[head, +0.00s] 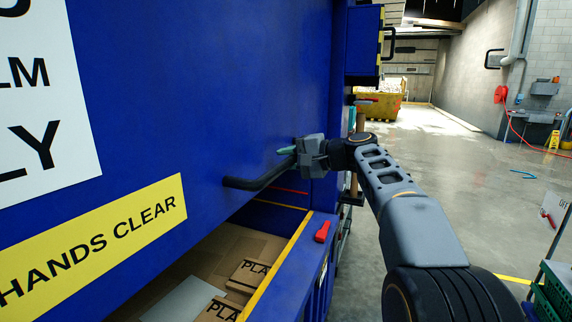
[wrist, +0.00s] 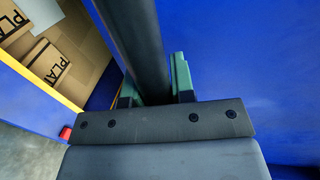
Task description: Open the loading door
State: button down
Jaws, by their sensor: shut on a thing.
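The loading door is a large blue panel (head: 230,90) with a white sign and a yellow "HANDS CLEAR" strip. Its dark bar handle (head: 243,184) runs along the lower part of the panel. My gripper (head: 293,150) is shut on the right part of the handle. In the wrist view the dark bar (wrist: 134,40) passes between the green fingertips (wrist: 158,88). Below the panel's lower edge is an opening, with cardboard boxes (head: 250,275) inside. The handle's far right end is hidden behind my gripper.
A yellow-edged blue sill (head: 300,262) bounds the opening, with a red object (head: 322,231) on it. A yellow skip (head: 380,100) stands behind. Green crates (head: 556,290) stand at the lower right. The concrete floor to the right is mostly clear.

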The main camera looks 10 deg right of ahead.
jog(key=shift+r, duration=0.25)
jog(key=c, duration=1)
grip_release()
jog(key=shift+f, duration=0.15)
jog(key=b+v, duration=0.2)
jog(key=v, duration=1.2)
jog(key=shift+b, duration=0.4)
jog(key=shift+a, duration=0.1)
